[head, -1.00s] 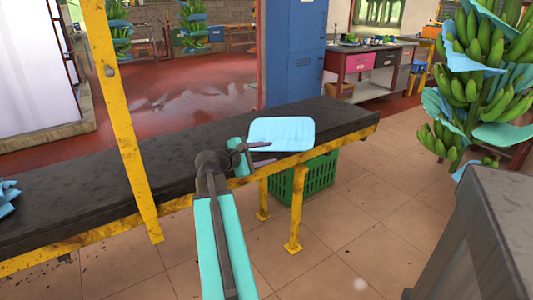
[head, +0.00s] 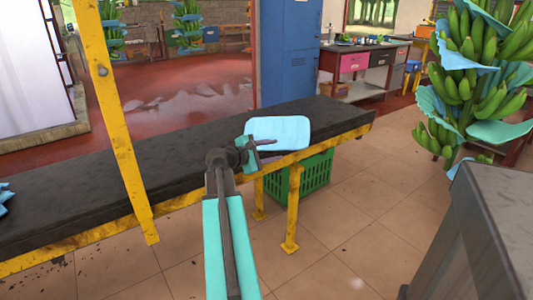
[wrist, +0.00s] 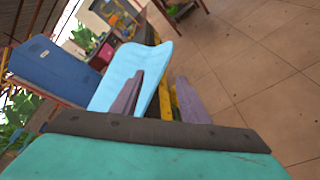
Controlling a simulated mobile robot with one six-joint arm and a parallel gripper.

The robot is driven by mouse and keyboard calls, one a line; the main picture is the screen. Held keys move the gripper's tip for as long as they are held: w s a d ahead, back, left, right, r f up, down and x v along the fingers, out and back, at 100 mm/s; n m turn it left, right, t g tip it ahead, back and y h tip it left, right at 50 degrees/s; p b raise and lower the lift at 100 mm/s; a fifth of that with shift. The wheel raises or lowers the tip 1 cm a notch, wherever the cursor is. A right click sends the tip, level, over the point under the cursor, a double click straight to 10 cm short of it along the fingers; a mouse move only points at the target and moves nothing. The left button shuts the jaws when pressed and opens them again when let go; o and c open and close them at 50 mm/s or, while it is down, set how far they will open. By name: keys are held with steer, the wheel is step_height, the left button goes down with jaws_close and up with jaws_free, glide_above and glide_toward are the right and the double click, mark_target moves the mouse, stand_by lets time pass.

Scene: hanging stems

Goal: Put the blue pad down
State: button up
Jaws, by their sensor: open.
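The light blue pad (head: 283,128) lies at the right part of the black-topped bench (head: 190,148), by its near edge. In the wrist view the pad (wrist: 125,72) stretches away from my gripper (wrist: 160,76), whose two grey-purple fingers are spread. The left finger overlaps the pad in the picture, and the pad's right edge shows between the fingers. In the head view my gripper (head: 277,148) is at the pad's near left side, one finger crossing in front of it. Whether a finger touches the pad, I cannot tell.
A yellow post (head: 122,130) stands left of my arm. A green crate (head: 316,172) sits under the bench. Banana bunches with blue sheets (head: 478,85) hang at right, behind a grey block (head: 490,225). More blue sheets (head: 5,197) lie at far left. The tiled floor is mostly clear.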

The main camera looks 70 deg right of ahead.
mark_target(288, 148)
steer(key=shift+b+x, duration=0.35)
steer(key=shift+x, duration=3.8)
jaws_close()
